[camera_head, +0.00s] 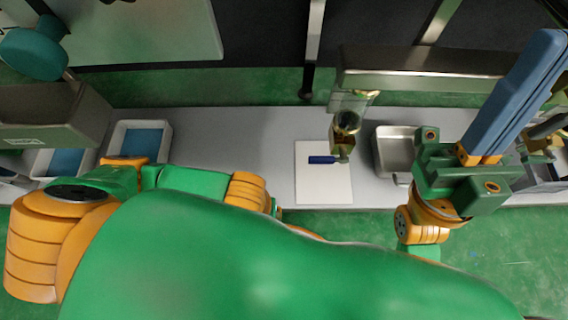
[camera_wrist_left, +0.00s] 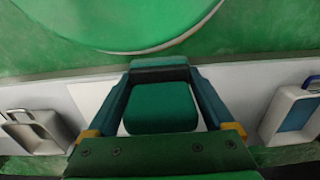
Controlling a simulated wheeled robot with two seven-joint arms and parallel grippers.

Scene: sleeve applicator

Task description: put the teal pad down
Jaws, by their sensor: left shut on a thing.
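The teal pad (camera_wrist_left: 160,108) is between the two blue fingers of my left gripper (camera_wrist_left: 161,92) in the left wrist view. The gripper is shut on it, with a finger along each side. The pad is over the grey counter and the white board (camera_wrist_left: 88,94); the gap beneath it cannot be judged. In the head view my left gripper and the pad are hidden behind my own body and arm. My right gripper (camera_head: 533,72) points up and right at the upper right of the head view. Its blue fingers overlap, so any opening between them cannot be seen.
The grey counter (camera_head: 235,150) runs across the head view. A white board (camera_head: 323,190) with a navy object (camera_head: 321,160) lies mid-counter under a machine nozzle (camera_head: 343,132). A metal tray (camera_head: 393,150) is right of it. Blue-lined trays (camera_head: 142,124) are at left.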

